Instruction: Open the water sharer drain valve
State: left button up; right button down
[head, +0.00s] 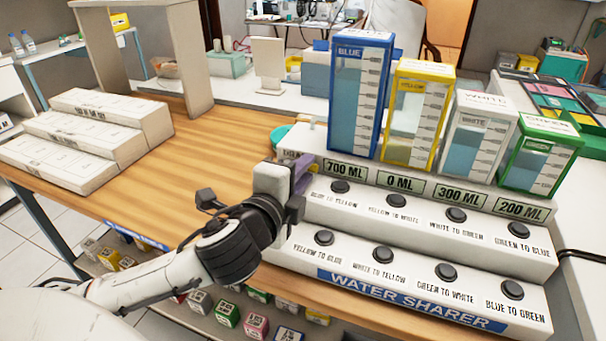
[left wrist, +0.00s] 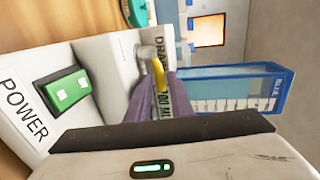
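The water sharer (head: 420,240) is a white stepped unit on the table, with tanks and rows of black buttons. My left gripper (head: 303,178) is at its left end, its purple fingers pointing at that end. In the left wrist view the drain valve, a yellow lever (left wrist: 157,82) beside a grey metal pipe (left wrist: 144,62), is next to the DRAIN lettering. The lever lies between the two finger ends of my left gripper (left wrist: 160,92). The gap is narrow; I cannot tell whether both fingers press on it. In the head view the valve is hidden. My right gripper is not seen.
A green POWER switch (left wrist: 68,90) sits left of the valve. Blue (head: 358,95), yellow (head: 418,115), white (head: 478,135) and green (head: 540,155) tanks stand on the unit. A white stepped block (head: 90,130) is at left. The wooden tabletop (head: 215,150) between is clear.

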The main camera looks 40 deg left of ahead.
pick_arm(q)
grip_shut()
